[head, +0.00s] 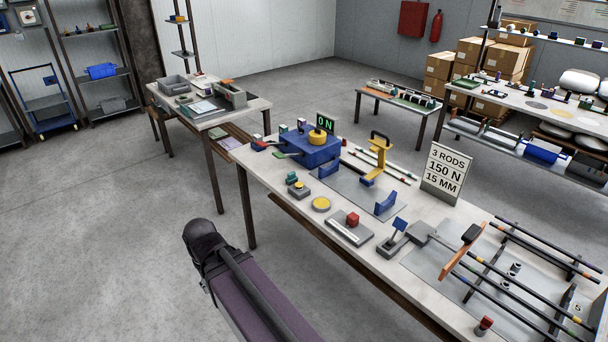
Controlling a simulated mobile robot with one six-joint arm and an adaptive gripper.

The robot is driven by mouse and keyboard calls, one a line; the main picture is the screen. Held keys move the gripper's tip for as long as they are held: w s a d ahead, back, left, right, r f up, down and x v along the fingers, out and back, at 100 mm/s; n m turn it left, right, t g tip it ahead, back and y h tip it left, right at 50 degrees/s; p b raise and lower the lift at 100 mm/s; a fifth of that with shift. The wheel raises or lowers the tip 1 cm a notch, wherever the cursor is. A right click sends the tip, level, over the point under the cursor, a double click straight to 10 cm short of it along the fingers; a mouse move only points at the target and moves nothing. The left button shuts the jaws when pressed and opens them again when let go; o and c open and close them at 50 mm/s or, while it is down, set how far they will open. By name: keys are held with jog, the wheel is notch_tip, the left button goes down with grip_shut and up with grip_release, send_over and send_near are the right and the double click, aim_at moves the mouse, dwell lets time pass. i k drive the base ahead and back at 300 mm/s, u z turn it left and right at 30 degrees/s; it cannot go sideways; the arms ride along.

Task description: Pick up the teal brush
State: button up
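A small flat teal-green item (284,154) lies on the long workbench (272,179), just left of the blue box-shaped device. It may be the teal brush, but it is too small to tell its handle from its bristles. A red piece (262,144) lies close to its left. My gripper is not in view. Part of my arm, a purple link with a dark joint, rises at the bottom, in front of the workbench and apart from everything on it.
The blue device (310,148) has a yellow knob and a display reading 0 N. A yellow press-like tool (378,158), a sign (446,174) and a rack of dark rods (520,285) stand farther right. The floor left of the workbench is clear.

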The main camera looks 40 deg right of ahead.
aim_at(291, 179)
jog(key=z, duration=0.65)
jog(key=i, duration=0.95)
jog(key=z, duration=0.5)
